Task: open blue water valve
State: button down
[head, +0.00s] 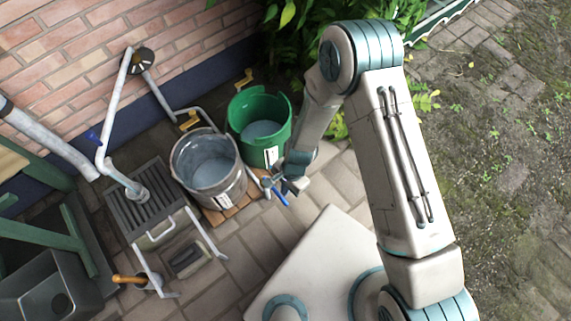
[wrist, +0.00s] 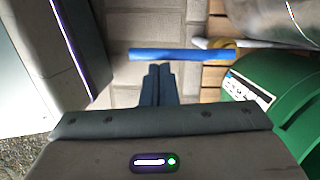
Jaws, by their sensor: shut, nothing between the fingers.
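The blue valve handle (head: 280,198) is a straight lever on a small metal tap in front of the grey metal bucket. In the wrist view the blue lever (wrist: 180,54) lies crosswise just beyond my fingertips, its right end at a brass-coloured fitting. My gripper (head: 294,186) is beside the lever, and in the wrist view my gripper (wrist: 158,70) has its fingers together and empty. Whether the fingertips touch the lever, I cannot tell. The tap is partly hidden in both views.
The grey bucket (head: 208,164) and green tub (head: 261,127) hold water-like liquid. A wooden pallet (head: 234,208) lies under the bucket. Left are a slatted grate (head: 150,205), a pipe with another small blue part (head: 93,137) and a dark sink (head: 45,290).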

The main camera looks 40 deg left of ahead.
jog(key=p+v, duration=0.6)
jog(key=v, duration=0.3)
jog(key=shift+r, duration=0.2)
jog(key=shift+w+d, duration=0.1)
jog(key=shift+w, duration=0.1)
jog(key=w+d+r+t+p, duration=0.1)
jog(key=w+d+r+p, duration=0.35)
jog(key=r, duration=0.85)
jog(key=w+d+r+n+t+y+p, duration=0.1)
jog(key=w+d+r+p, duration=0.4)
jog(key=r, duration=0.7)
jog(key=w+d+r+t+p, duration=0.1)
jog(key=w+d+r+p, duration=0.4)
jog(key=r, duration=0.8)
jog(key=s+d+r+t+p, duration=0.1)
jog(key=s+d+r+p, duration=0.2)
jog(key=d+r, duration=0.7)
jog(key=s+d+r+t+h+p, duration=0.1)
jog(key=s+d+r+p, duration=0.2)
jog(key=d+r+p, duration=0.3)
jog(key=d+r, duration=0.5)
jog(key=r, duration=0.5)
jog(key=shift+r+n, duration=0.3)
jog(key=shift+r, duration=0.1)
